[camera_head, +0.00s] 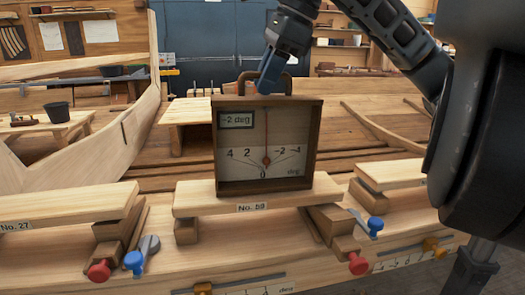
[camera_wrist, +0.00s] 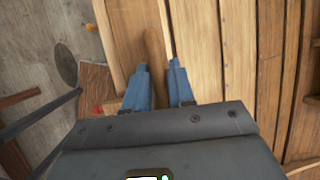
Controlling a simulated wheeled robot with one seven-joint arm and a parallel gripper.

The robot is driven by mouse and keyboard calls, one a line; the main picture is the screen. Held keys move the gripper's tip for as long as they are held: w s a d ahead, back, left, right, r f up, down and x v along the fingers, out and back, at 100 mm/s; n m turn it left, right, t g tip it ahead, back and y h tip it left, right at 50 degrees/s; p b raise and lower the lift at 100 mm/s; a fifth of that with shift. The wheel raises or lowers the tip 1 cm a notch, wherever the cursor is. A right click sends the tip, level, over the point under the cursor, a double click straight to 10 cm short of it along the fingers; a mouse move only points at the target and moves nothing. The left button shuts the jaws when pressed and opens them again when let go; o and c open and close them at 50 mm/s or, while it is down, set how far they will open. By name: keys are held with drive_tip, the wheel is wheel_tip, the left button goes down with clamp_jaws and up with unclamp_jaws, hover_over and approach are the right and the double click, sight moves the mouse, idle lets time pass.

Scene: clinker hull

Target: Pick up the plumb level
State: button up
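The plumb level (camera_head: 225,150) is an upright brown wooden box with a dial face, a red needle and a small plate reading -2 deg. It stands on the pale plank marked No. 59 and has an arched wooden handle on top. My gripper (camera_head: 268,78) is at the middle of this handle, its blue fingers pointing down. In the wrist view the handle's bar (camera_wrist: 153,48) runs between the two fingers of my gripper (camera_wrist: 160,70). Whether both fingers press on the bar cannot be made out. The fingers hide part of the handle.
Planks marked No. 27 (camera_head: 60,206) and No. 59 (camera_head: 330,190) rest on wooden blocks with red and blue knobs. A hull side (camera_head: 100,130) curves up at the left. A dark bucket (camera_head: 57,112) stands on a bench there. Blue cabinets are behind.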

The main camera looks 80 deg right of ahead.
clamp_jaws()
idle(1.0)
